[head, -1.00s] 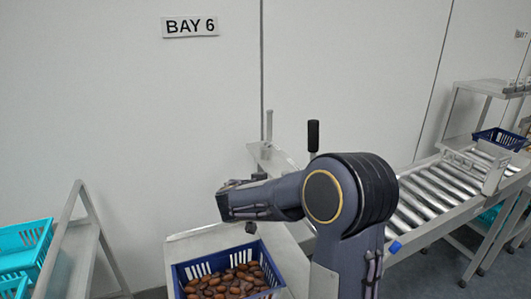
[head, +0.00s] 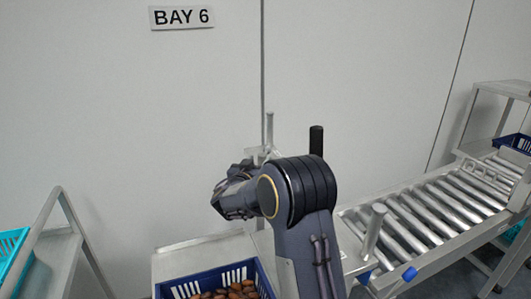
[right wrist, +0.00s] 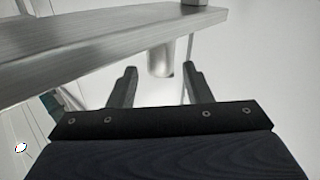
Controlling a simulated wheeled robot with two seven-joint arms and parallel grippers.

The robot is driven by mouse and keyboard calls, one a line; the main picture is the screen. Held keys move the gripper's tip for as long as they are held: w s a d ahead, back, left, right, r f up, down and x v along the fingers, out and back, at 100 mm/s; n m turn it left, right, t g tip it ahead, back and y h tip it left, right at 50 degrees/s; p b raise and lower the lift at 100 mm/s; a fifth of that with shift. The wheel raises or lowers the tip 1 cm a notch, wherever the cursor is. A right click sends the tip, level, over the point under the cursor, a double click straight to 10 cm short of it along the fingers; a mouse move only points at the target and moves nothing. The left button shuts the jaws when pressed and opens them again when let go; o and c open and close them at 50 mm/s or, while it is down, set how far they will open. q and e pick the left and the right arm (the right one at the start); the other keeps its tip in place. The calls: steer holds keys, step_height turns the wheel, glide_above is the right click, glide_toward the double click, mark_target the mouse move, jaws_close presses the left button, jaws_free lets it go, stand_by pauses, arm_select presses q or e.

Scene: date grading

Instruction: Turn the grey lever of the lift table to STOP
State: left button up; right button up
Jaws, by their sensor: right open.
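In the head view a slim grey lever (head: 269,130) stands upright behind my right arm, and its foot is partly hidden. A lever with a black grip (head: 316,140) stands to its right. My right arm reaches across the lift table, and its forearm hides the gripper's fingertips there. In the right wrist view my right gripper (right wrist: 160,68) is open with nothing between its fingers. A short grey cylinder (right wrist: 160,61) shows beyond the gap between the fingertips, below a metal edge; I cannot tell whether it is the grey lever. No STOP mark is readable. My left gripper is out of view.
A blue crate of dates (head: 215,281) sits on a pale metal top (head: 200,250), below my arm. A roller conveyor (head: 440,215) with a grey post (head: 373,230) is at right. A metal frame with a turquoise crate (head: 12,255) is at left.

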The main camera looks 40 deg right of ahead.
steer(key=p+x, duration=0.1)
steer(key=x, duration=0.4)
steer(key=shift+w+d+f, duration=0.1)
steer(key=shift+w+d, duration=0.05)
steer(key=shift+d, duration=0.2)
